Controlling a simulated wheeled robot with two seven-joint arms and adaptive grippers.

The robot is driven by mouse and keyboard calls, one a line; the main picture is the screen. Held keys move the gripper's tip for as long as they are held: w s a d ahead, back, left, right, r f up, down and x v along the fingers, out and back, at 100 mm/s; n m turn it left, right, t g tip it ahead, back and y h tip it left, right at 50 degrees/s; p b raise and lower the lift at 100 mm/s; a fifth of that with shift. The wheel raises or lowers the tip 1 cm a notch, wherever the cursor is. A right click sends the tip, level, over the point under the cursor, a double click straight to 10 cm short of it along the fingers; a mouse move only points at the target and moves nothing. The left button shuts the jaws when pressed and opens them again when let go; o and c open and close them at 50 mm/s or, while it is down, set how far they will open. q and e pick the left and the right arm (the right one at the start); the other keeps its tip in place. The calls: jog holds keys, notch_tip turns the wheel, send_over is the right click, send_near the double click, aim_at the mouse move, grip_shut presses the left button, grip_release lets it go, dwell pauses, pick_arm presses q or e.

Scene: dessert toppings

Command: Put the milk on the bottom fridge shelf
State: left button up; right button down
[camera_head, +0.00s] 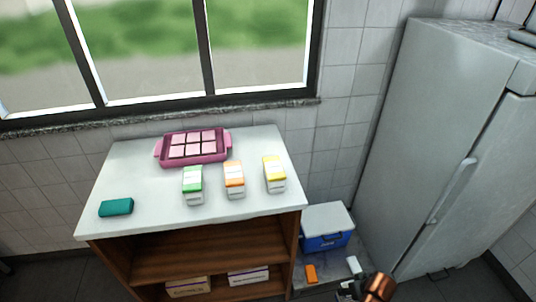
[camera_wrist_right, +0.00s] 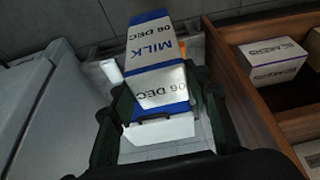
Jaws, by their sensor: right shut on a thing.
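The milk carton (camera_wrist_right: 155,55) is white and blue, with "MILK" and "06 DEC" printed on it. In the right wrist view it sits between the fingers of my right gripper (camera_wrist_right: 160,100), which is shut on it. In the head view, part of my right arm and gripper (camera_head: 365,288) shows at the bottom edge; I cannot make out the milk there. The grey fridge (camera_head: 420,130) stands at the right with its door closed and a vertical handle (camera_head: 452,190). Its shelves are hidden. My left gripper is out of view.
A blue and white cooler (camera_head: 327,238) stands between the fridge and the wooden counter (camera_head: 130,160). An orange item (camera_head: 311,273) and a white item (camera_head: 353,264) lie before it. The counter holds a pink tray (camera_head: 160,150), several cartons (camera_head: 234,180) and a teal block (camera_head: 116,207).

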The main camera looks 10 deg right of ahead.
jog(key=w+a+r, duration=0.3)
jog(key=a+r, duration=0.3)
jog(key=r, duration=0.5)
jog(key=w+a+r, duration=0.2)
jog(key=a+r, duration=0.4)
jog(key=r, duration=0.5)
pick_arm(q)
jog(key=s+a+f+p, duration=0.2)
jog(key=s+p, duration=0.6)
jog(key=p, duration=0.2)
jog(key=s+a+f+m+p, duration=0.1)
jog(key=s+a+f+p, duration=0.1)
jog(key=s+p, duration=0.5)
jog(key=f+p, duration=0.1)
jog(key=p, duration=0.2)
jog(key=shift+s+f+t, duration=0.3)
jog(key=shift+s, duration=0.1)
pick_arm(e)
jog(key=s+a+r, duration=0.1)
jog(key=s+r, duration=0.4)
jog(key=r, duration=0.3)
jog(key=s+a+r, duration=0.1)
jog(key=s+r, duration=0.4)
jog(key=r, duration=0.4)
jog(key=s+a+r+m, duration=0.1)
jog(key=s+a+r, duration=0.1)
jog(key=s+r, duration=0.4)
notch_tip(320, 180, up, 4)
jog(key=shift+f, duration=0.25)
